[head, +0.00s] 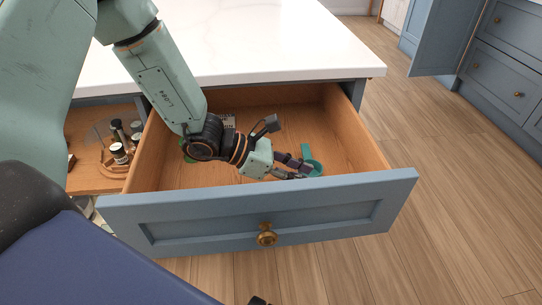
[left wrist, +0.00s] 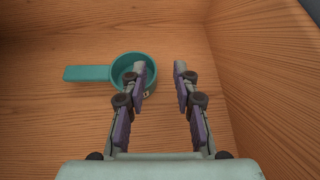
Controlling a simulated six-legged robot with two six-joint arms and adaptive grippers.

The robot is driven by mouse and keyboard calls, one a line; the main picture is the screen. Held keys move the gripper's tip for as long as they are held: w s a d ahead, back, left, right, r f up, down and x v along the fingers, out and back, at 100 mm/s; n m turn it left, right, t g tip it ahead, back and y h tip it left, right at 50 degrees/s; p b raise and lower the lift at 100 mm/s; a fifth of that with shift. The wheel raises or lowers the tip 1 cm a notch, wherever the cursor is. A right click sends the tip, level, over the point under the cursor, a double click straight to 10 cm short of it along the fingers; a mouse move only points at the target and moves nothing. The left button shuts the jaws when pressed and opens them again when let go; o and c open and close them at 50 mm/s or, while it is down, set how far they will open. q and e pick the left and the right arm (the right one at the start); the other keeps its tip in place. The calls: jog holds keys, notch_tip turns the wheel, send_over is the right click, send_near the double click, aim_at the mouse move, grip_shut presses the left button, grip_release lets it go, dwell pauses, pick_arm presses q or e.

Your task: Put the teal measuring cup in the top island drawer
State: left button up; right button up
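The teal measuring cup (head: 316,168) lies on the wooden floor of the open top island drawer (head: 350,205), near its front right part. In the left wrist view the cup (left wrist: 118,62) sits upright with its handle pointing left. My left gripper (head: 306,170) reaches down into the drawer at the cup and hides part of it. In the left wrist view its two fingers (left wrist: 160,72) are apart. The left finger overlaps the cup's bowl and the right finger is just outside its right rim; I cannot tell whether they touch it. My right gripper does not show.
The white island top (head: 250,40) overhangs the drawer's back. An open compartment (head: 95,180) to the left holds small jars (head: 119,153). A drawer side wall stands close right of the fingers. Wooden floor (head: 450,220) is clear to the right, before blue cabinets (head: 500,70).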

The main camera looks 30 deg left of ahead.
pick_arm(q)
jog(key=p+v, duration=0.2)
jog(key=v, duration=0.2)
jog(key=p+v, duration=0.3)
jog(key=v, duration=0.1)
jog(key=shift+a+r, duration=0.1)
jog(key=shift+r, duration=0.25)
jog(key=shift+s+a+r+p, duration=0.2)
jog(key=shift+s+a+p, duration=0.2)
jog(key=shift+a+p, duration=0.2)
